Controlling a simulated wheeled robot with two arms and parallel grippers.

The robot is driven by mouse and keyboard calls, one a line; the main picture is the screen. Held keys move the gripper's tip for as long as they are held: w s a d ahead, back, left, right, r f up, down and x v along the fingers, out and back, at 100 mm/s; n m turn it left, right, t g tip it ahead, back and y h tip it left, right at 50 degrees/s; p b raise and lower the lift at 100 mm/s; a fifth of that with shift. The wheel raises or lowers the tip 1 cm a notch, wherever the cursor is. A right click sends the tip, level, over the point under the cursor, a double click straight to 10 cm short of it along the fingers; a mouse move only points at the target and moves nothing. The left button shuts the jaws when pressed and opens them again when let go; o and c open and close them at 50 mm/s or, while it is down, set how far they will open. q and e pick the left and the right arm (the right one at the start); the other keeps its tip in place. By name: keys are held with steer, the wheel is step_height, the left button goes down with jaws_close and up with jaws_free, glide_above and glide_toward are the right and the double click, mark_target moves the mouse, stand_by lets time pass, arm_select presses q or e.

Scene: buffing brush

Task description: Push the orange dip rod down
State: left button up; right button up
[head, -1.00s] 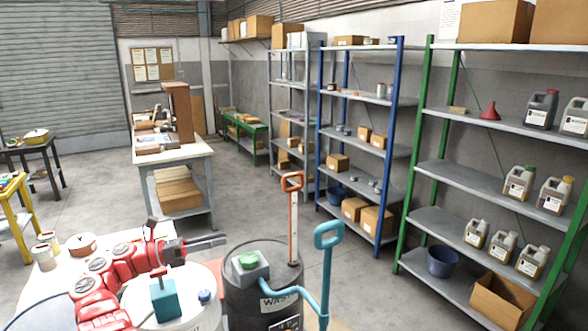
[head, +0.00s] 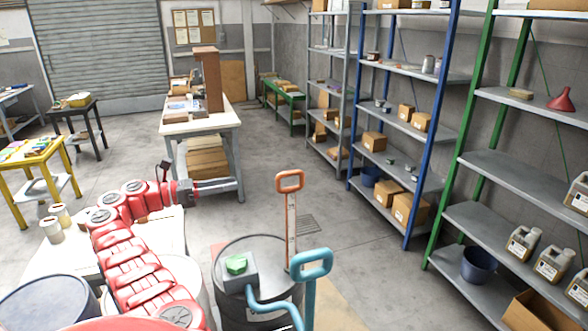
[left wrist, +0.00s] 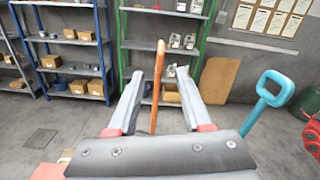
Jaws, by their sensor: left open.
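The orange dip rod (head: 291,222) stands upright at the back right of the dark drum (head: 228,302), with its orange loop handle well above the lid. My left gripper (head: 228,185) is to the left of the rod, near handle height, pointing toward it with a visible gap. It is open and empty. In the left wrist view, the rod (left wrist: 157,88) shows edge-on between the two spread fingers (left wrist: 160,74). I see no contact there, and the rod's lower part is hidden by the gripper body. My right gripper is in neither current view.
A teal pump handle (head: 311,266) rises from the drum front, right of the rod; it also shows in the left wrist view (left wrist: 273,92). Shelving (head: 408,145) stands behind right. Floor between is clear.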

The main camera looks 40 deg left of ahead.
mark_target(285, 174)
arm_select(q)
steer(key=p+x, duration=0.3)
steer(key=x, duration=0.2)
steer(key=p+x, duration=0.2)
steer(key=x, duration=0.3)
steer(key=p+x, duration=0.3)
steer(key=x, duration=0.2)
steer(key=shift+s+d+r+p, duration=0.1)
steer(key=shift+d+r+p, duration=0.1)
steer(key=shift+r+p, duration=0.15)
steer(key=shift+w+d+f, duration=0.25)
steer(key=shift+w+f, duration=0.05)
steer(key=shift+w, duration=0.3)
steer(key=shift+s, duration=0.1)
steer(key=shift+c, duration=1.2)
jaws_close()
